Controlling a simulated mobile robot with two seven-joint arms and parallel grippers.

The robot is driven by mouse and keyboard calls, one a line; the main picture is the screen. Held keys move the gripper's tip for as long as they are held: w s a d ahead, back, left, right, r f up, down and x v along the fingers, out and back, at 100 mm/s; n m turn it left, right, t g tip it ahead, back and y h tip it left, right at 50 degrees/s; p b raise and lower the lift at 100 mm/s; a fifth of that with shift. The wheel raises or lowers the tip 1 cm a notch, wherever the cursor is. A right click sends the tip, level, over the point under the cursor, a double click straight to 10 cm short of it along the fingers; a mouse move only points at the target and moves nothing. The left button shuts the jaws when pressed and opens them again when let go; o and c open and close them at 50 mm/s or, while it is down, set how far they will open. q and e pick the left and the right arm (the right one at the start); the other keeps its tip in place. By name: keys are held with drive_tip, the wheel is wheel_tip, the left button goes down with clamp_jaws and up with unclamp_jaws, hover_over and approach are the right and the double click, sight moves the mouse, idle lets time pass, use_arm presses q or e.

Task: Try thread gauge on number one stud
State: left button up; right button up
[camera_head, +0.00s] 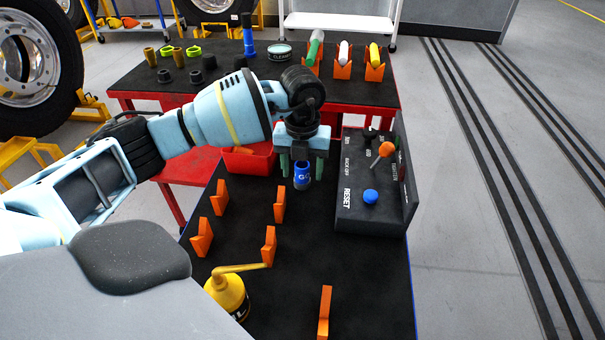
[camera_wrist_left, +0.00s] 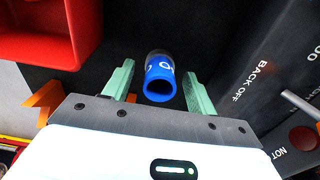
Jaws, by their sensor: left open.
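A blue cylindrical gauge with white lettering that looks like "GO" (camera_head: 302,176) stands at the near black-topped table, below my left gripper (camera_head: 302,165). In the left wrist view the gauge (camera_wrist_left: 160,80) shows a hollow blue end and a greyer far part. It lies between the two green fingers of my left gripper (camera_wrist_left: 158,88), with gaps on both sides. The fingers are open. Whether the gauge rests on the table is hard to tell. My right gripper is not in view. I cannot make out the number one stud.
A control box (camera_head: 371,197) with an orange-knobbed lever and blue button stands right of the gauge. A red bin (camera_head: 247,162) is to the left. Several orange holders (camera_head: 280,201) and a yellow oil can (camera_head: 229,294) stand nearer. The back table (camera_head: 222,91) holds sockets and colored tools.

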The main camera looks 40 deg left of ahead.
use_arm(q)
drive_tip(key=shift+f, duration=0.85)
drive_tip(key=shift+r, duration=0.1)
drive_tip(key=c, duration=1.1)
wheel_tip(320, 180, up, 10)
drive_tip(key=shift+p, duration=0.65)
drive_tip(key=o, duration=0.5)
drive_tip(key=shift+c, duration=0.2)
drive_tip(key=c, duration=0.5)
